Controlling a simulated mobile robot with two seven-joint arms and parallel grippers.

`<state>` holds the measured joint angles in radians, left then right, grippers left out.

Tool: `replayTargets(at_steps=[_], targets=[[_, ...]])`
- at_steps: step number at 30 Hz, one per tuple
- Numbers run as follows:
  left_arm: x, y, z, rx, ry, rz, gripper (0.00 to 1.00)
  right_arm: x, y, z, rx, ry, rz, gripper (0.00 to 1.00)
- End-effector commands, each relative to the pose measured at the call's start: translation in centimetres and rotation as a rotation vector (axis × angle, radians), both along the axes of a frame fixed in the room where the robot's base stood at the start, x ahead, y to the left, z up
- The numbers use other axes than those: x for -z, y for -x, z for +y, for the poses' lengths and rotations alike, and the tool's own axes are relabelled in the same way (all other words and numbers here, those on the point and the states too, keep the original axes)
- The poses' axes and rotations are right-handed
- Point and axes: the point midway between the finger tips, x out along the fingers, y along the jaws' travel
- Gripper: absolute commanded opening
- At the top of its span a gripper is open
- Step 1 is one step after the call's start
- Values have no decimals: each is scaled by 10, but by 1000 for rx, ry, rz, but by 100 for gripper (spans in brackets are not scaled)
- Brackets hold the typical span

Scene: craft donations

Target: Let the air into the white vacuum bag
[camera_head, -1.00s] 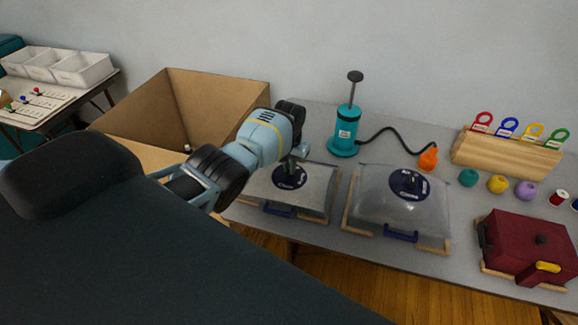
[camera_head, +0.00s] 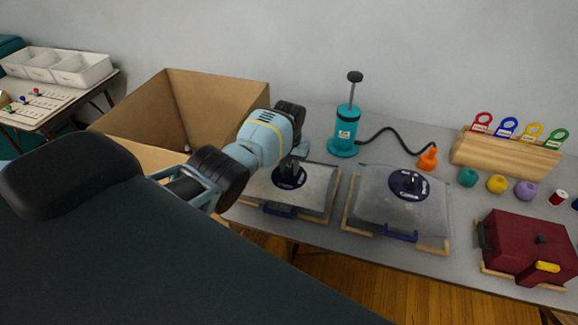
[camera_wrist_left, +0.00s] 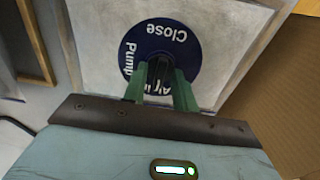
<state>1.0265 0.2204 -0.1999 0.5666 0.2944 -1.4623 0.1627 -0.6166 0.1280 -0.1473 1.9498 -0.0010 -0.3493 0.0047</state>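The white vacuum bag (camera_head: 316,190) lies flat on the table in a wooden-edged frame with a blue handle in front. Its round dark-blue valve dial (camera_head: 289,177) is on top. In the left wrist view the dial (camera_wrist_left: 140,42) reads "Close", "Pump" and "Air in", and the bag (camera_wrist_left: 95,30) looks pale and smooth. My left gripper (camera_wrist_left: 160,88) is over the dial, its green fingers on both sides of the black valve knob (camera_wrist_left: 160,70), seemingly pressing it. In the head view the gripper (camera_head: 291,165) partly covers the dial. The knob's pointing direction is unclear. My right gripper is not in view.
A grey bag (camera_head: 375,200) with its own dial and a dark red bag (camera_head: 515,250) lie to the right. A teal pump (camera_head: 345,130) has a black hose to an orange nozzle (camera_head: 428,158). An open cardboard box (camera_head: 165,110) stands left. Yarn balls line the right side.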

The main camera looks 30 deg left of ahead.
Motion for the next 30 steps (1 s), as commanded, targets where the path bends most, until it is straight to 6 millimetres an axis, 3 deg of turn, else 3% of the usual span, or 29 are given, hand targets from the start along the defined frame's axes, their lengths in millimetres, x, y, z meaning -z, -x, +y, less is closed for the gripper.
replayTargets(at_steps=[14, 30], targets=[[-8, 0, 0, 1, 1, 2, 32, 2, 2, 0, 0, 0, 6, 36], [-74, 1, 0, 0, 0, 0, 32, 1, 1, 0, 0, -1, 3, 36]])
